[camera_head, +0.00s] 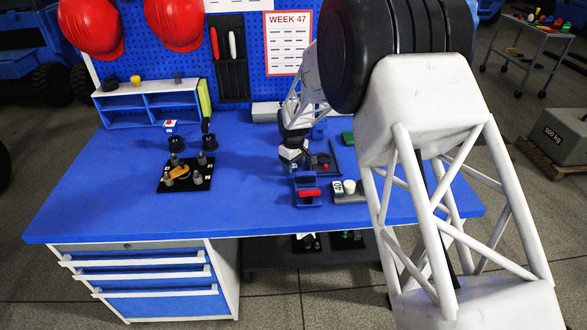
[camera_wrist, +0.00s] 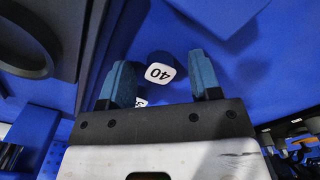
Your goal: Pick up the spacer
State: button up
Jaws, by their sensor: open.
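My gripper (camera_head: 291,160) hangs over the middle of the blue bench in the head view. In the wrist view its two blue fingers (camera_wrist: 161,80) are apart, with nothing held between them. A small dark blue round piece with a white face marked 40 (camera_wrist: 160,72) shows in the gap between the fingers, seemingly beyond the tips. A second white label (camera_wrist: 140,102) is partly hidden by the gripper's body beside the left finger. No piece is clearly identifiable as the spacer.
On the blue bench (camera_head: 110,190), a black fixture (camera_head: 184,185) with several pegs stands left, with black round pieces (camera_head: 178,143) behind. A blue holder with a red part (camera_head: 309,193) and a grey block (camera_head: 350,198) stand near my gripper. The front left is clear.

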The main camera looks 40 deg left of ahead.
aim_at(294, 166)
dwell(0.5)
jog(key=c, duration=1)
jog(key=shift+r, duration=5.05)
